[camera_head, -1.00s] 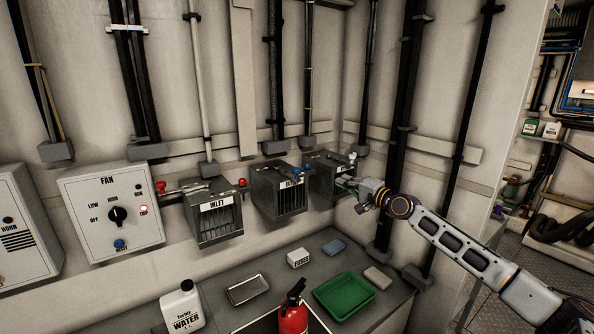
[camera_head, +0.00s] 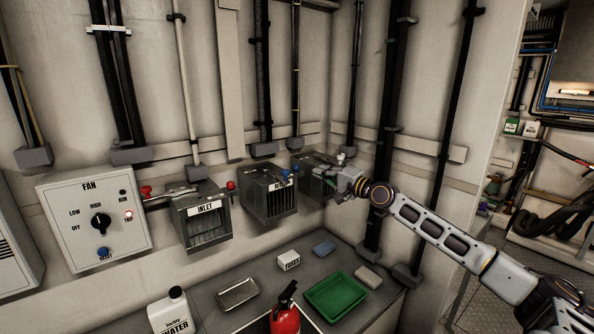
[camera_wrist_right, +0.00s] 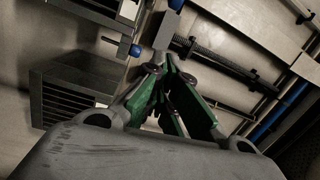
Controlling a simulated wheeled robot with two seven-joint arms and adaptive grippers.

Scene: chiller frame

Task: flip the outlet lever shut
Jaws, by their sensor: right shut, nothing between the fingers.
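The rightmost grey wall box (camera_head: 311,184), at the outlet position, has its front label hidden behind my right gripper. A small white knob (camera_head: 340,157) shows at its upper right edge, just above the gripper; whether it is the outlet lever's end I cannot tell. My right gripper (camera_head: 336,177) is at the front of this box, shut and empty. In the right wrist view its green fingers (camera_wrist_right: 160,68) are together, close to a pale block (camera_wrist_right: 166,30). Contact cannot be made out. My left gripper is not in view.
Below, the counter holds a green tray (camera_head: 335,297), fuses box (camera_head: 289,260), fire extinguisher (camera_head: 285,318) and water jug (camera_head: 170,312).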

